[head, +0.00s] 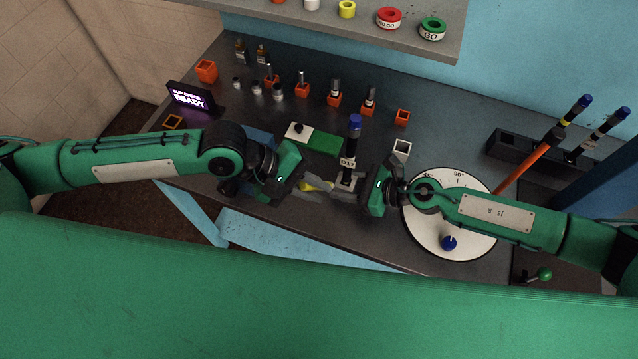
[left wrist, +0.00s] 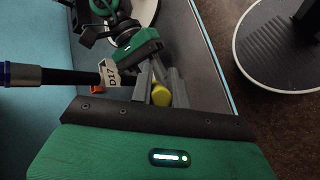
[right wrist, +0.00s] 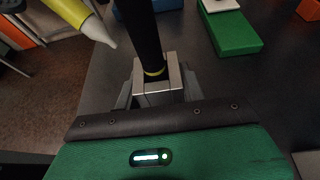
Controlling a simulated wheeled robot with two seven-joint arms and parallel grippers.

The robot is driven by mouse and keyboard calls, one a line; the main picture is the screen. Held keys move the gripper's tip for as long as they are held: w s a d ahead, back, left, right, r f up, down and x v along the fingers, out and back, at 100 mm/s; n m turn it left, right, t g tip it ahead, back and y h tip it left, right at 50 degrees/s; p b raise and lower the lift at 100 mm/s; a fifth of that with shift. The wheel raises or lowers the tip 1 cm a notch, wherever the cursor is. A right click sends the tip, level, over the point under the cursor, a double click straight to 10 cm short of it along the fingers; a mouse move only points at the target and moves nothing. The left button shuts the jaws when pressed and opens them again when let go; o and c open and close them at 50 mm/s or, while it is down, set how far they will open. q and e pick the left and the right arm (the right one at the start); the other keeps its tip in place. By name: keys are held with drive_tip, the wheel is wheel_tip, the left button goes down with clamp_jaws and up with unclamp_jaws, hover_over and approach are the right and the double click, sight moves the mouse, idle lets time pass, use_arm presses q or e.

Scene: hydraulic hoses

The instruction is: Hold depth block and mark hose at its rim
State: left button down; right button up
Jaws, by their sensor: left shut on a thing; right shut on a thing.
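The grey metal depth block (head: 345,183) stands near the table's front edge, and it also shows in the right wrist view (right wrist: 158,88). A black hose (right wrist: 146,35) with a blue end (head: 354,121) and a white label (left wrist: 109,74) stands upright in it. A thin yellow band shows on the hose at the block's rim. My right gripper (head: 352,187) is shut on the block. My left gripper (head: 318,187) is shut on a yellow marker (left wrist: 161,95). The marker's pale tip (right wrist: 98,32) is beside the hose, apart from it in the right wrist view.
A white round dial (head: 450,240) with a blue knob lies right of the block. A green block (head: 322,143) and several orange holders with fittings stand behind. A dark rack (head: 520,150) with hoses is at the right. A lit sign (head: 190,98) reads READY.

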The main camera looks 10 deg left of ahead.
use_arm(q)
drive_tip(key=shift+s+a+r, duration=0.8)
drive_tip(key=shift+s+a, duration=0.15)
drive_tip(key=shift+s, duration=0.05)
use_arm(e)
drive_tip(key=o, duration=1.1)
drive_tip(key=v, duration=1.2)
